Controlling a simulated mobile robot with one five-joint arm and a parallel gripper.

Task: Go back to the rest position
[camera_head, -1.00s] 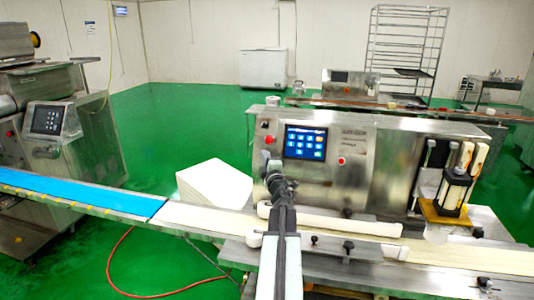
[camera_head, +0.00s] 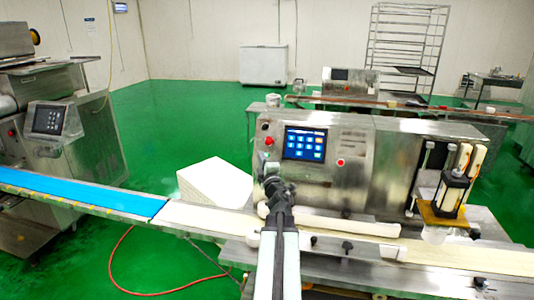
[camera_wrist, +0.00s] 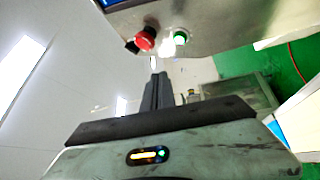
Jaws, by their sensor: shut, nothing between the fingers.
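My gripper (camera_head: 270,178) is in front of the left part of the steel encrusting machine (camera_head: 345,165) in the head view, below and left of its lit touch screen (camera_head: 305,143). In the wrist view my gripper (camera_wrist: 157,78) points up the picture, its fingers together with nothing between them. A red button (camera_wrist: 146,39) and a green-lit button (camera_wrist: 181,38) on the machine's panel show beyond the fingertips, apart from them. The red button (camera_head: 268,142) also shows in the head view, above the gripper.
A conveyor with a blue belt (camera_head: 80,192) runs in from the left and a pale belt (camera_head: 205,219) continues past the machine. A white block (camera_head: 214,182) stands behind it. A red hose (camera_head: 125,285) lies on the green floor, which is open at the back left.

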